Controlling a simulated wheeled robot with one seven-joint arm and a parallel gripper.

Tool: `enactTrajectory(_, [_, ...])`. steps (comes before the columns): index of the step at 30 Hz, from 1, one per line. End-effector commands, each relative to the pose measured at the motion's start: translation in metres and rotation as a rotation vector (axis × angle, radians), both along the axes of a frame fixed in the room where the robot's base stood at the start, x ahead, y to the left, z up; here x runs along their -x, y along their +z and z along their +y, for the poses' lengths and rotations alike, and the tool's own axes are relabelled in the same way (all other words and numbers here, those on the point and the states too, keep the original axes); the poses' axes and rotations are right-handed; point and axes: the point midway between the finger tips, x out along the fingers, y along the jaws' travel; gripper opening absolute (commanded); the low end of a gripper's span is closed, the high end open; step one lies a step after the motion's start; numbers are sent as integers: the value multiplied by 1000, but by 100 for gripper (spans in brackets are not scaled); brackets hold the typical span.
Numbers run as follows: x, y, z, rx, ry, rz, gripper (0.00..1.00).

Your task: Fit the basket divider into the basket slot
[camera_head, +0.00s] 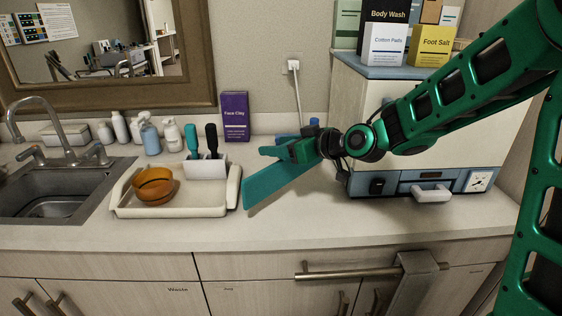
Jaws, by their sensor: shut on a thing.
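My gripper (287,152) is above the counter, right of the tray, and shut on a flat teal panel (277,186), which looks like the basket divider. The panel is tilted, slanting down to the left. Its lower left end is close to the tray's right handle; I cannot tell if they touch. The cream tray-like basket (180,212) with raised side handles sits on the counter left of the gripper. It holds amber bowls (153,186) at its left and a white holder (206,169) with a teal and a black handle upright at its back right. I cannot make out the slot.
A sink (45,190) with a faucet lies at the left. Bottles (150,137) and a purple Face Clay box (235,117) stand along the wall. A white and blue cabinet (420,150) with boxes on top stands at the right. The counter front (270,230) is clear.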

Motion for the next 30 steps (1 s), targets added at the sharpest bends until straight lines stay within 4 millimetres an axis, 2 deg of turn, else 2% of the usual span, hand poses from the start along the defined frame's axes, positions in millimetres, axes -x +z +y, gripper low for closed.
enactTrajectory(3, [-14, -10, -7, 0, 0, 1, 30])
enactTrajectory(7, [-22, -15, -10, 0, 0, 0, 30])
enactTrajectory(11, [-23, -19, -11, 0, 1, 0, 30])
enactTrajectory(19, [-22, -53, -11, 0, 0, 3, 30])
enactTrajectory(29, [-23, -56, -11, 0, 0, 0, 30])
enactTrajectory(30, [-23, -56, -11, 0, 0, 0, 64])
